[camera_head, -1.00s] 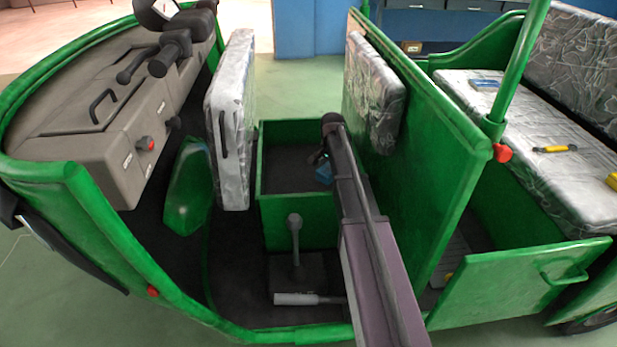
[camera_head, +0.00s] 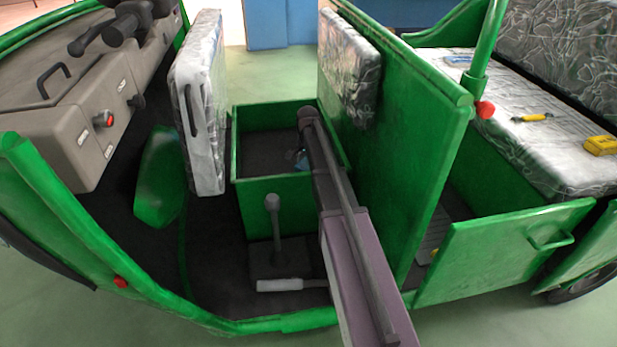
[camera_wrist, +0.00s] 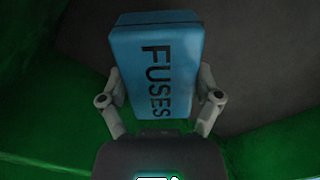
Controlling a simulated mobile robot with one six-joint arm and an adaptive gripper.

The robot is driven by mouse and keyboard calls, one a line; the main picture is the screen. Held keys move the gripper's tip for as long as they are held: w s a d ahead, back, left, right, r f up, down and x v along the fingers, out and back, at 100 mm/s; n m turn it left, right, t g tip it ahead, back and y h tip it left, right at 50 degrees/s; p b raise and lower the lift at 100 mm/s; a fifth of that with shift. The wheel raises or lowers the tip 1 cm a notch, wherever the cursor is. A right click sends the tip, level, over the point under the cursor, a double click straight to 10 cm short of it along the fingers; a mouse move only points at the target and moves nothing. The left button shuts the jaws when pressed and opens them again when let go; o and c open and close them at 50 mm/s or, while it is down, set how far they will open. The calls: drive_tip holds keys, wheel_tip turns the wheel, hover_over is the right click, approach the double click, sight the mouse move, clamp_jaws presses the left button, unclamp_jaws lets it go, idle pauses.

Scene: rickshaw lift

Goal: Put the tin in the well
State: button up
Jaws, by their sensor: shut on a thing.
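The tin is a blue box marked FUSES (camera_wrist: 155,62), held between the two fingers of my gripper (camera_wrist: 160,95) in the wrist view. The well is a green open-topped box (camera_head: 270,190) with a dark floor, between the raised seat and the green partition. I cannot tell from these views whether the tin touches the well's floor. My gripper is mostly hidden by my arm in the head view.
A raised, plastic-wrapped seat (camera_head: 199,105) stands left of the well. The green partition (camera_head: 395,130) with a padded backrest (camera_head: 348,70) rises close on the right. A lever (camera_head: 273,225) stands in front. The rear bench (camera_head: 530,130) holds a yellow-handled tool (camera_head: 532,117).

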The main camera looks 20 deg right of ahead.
drive_tip(key=shift+f, duration=0.1)
idle(0.3)
drive_tip(key=shift+f+b, duration=1.8)
drive_tip(key=shift+b, duration=0.05)
drive_tip(key=shift+f, duration=0.15)
drive_tip(key=o, duration=1)
wheel_tip(320, 180, up, 12)
drive_tip(key=p, duration=1.2)
